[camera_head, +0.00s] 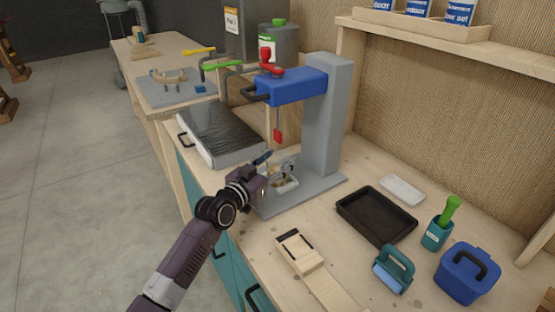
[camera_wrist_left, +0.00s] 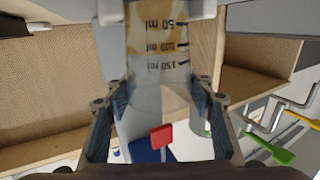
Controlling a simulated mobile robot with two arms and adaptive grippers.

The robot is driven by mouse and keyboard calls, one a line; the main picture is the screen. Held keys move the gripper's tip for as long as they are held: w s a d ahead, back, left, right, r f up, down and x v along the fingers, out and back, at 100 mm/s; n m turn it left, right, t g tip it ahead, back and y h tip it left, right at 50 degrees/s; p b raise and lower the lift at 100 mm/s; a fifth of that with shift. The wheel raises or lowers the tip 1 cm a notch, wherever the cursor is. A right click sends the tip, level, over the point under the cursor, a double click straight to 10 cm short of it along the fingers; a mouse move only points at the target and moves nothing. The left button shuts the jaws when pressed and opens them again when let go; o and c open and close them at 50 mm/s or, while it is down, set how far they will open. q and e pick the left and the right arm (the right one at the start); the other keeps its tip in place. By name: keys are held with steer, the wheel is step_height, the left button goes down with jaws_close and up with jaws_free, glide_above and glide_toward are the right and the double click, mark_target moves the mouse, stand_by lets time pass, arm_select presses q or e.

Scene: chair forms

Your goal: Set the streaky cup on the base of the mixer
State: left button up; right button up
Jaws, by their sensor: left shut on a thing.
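The streaky cup (camera_wrist_left: 158,45) is clear, with dark ml marks, and sits between the fingers of my left gripper (camera_wrist_left: 158,108) in the left wrist view. In the head view my left gripper (camera_head: 276,170) is shut on the cup (camera_head: 287,183), which is mostly hidden by the fingers. It is over the grey base (camera_head: 318,186) of the mixer; I cannot tell whether it touches. The mixer has a grey column (camera_head: 326,120), a blue head (camera_head: 290,88) and a red paddle (camera_head: 278,135) hanging above the gripper. My right gripper is out of view.
A black tray (camera_head: 376,214), a white block (camera_head: 402,190), a teal holder (camera_head: 437,233), a teal roller (camera_head: 393,270) and a blue lidded box (camera_head: 467,272) stand at the right. A wooden piece (camera_head: 300,255) lies in front. A dark-covered tray (camera_head: 221,137) is behind left of the gripper.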

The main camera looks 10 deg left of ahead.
arm_select(q)
steer(key=o, duration=0.9)
steer(key=shift+f, duration=0.1)
steer(key=shift+r, duration=0.3)
steer(key=v, duration=1.1)
steer(key=shift+f+b, duration=0.2)
steer(key=shift+b, duration=0.15)
steer(key=shift+s+a+r, duration=0.1)
steer(key=shift+s+a, duration=0.1)
steer(key=shift+s, duration=0.3)
steer(key=shift+s, duration=0.1)
